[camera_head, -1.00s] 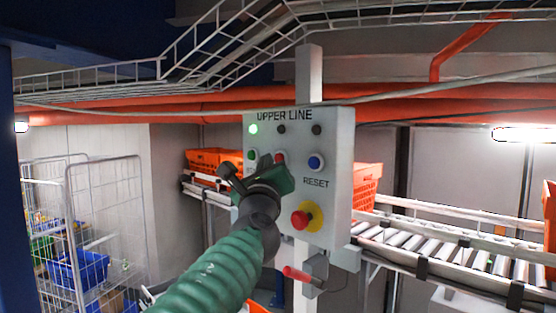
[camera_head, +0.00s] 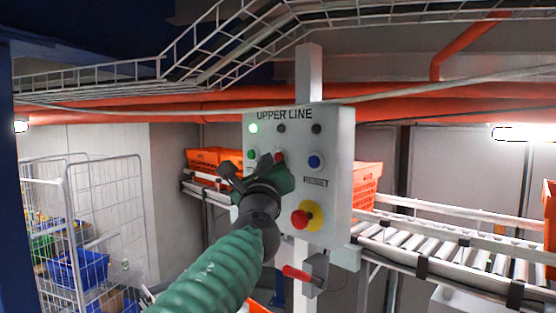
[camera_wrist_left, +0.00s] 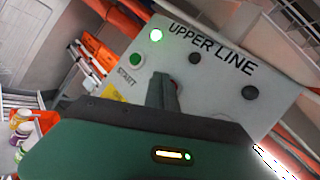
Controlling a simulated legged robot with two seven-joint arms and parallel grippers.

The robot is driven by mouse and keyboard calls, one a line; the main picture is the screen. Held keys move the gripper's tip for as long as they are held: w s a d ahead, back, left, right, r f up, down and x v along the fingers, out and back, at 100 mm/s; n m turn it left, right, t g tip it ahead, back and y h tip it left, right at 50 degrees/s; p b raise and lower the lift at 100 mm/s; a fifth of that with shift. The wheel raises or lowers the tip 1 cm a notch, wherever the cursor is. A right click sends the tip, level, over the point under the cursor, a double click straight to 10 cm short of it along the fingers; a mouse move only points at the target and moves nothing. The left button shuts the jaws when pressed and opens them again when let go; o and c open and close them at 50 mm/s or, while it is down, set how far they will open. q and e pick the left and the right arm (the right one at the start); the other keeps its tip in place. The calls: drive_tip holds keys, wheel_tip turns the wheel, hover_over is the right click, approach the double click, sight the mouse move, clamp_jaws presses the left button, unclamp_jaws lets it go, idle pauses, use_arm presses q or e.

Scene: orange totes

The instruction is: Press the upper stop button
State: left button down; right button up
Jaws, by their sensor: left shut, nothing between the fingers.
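The grey-white control panel (camera_head: 336,150) is labelled UPPER LINE. Its red stop button (camera_head: 280,157) sits in the button row between a green start button (camera_head: 252,154) and a blue reset button (camera_head: 315,162). A larger red mushroom button on a yellow base (camera_head: 307,216) is lower down. My left gripper (camera_head: 267,163) is shut and empty, its tips just left of the red stop button; contact cannot be told. In the left wrist view the shut fingers (camera_wrist_left: 162,82) point at the panel and mostly hide the red button. My right gripper is not in view.
A grey box with a red handle (camera_head: 295,272) hangs below the panel. A roller conveyor (camera_head: 440,260) runs right, with orange totes (camera_head: 366,185) behind the panel. A wire cage trolley (camera_head: 105,220) stands left. A wire cable tray (camera_head: 215,60) passes overhead.

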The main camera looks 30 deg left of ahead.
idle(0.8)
use_arm(q)
drive_tip(key=shift+w+d, duration=0.15)
drive_tip(key=shift+w, duration=0.15)
drive_tip(key=shift+w+d+r, duration=0.1)
drive_tip(key=shift+w+d, duration=0.05)
drive_tip(key=shift+w, duration=0.3)
idle(0.8)
drive_tip(key=shift+s+a+b, duration=0.25)
drive_tip(key=shift+s+b, duration=0.05)
drive_tip(key=shift+s, duration=0.5)
